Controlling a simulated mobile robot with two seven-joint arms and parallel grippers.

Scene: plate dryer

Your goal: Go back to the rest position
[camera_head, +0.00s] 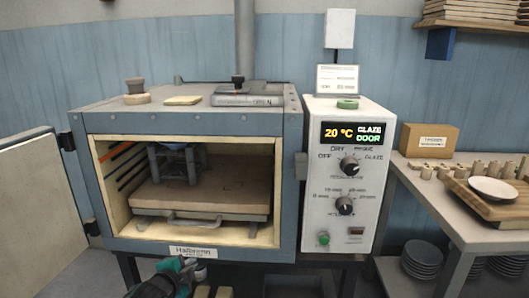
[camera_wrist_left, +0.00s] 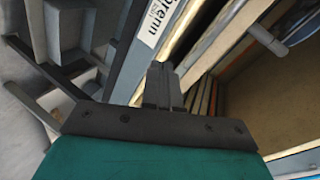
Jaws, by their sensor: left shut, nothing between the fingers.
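My left gripper (camera_head: 184,268) shows at the bottom of the head view, low in front of the dryer's front edge and below its name label (camera_head: 193,252). In the left wrist view, its two dark fingers (camera_wrist_left: 162,76) are together, with nothing between them. They point toward the lower front frame of the dryer, whose label (camera_wrist_left: 160,18) shows there at a tilt. I cannot tell whether the fingers touch the frame. My right gripper is in neither view.
The dryer (camera_head: 190,122) stands open, its door (camera_head: 30,195) swung out to the left. Inside are a thick shelf (camera_head: 225,190) with a handle and a dark blue stand (camera_head: 175,163). The control box (camera_head: 345,220) is at right. A side table (camera_head: 450,205) holds a white plate (camera_head: 493,188).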

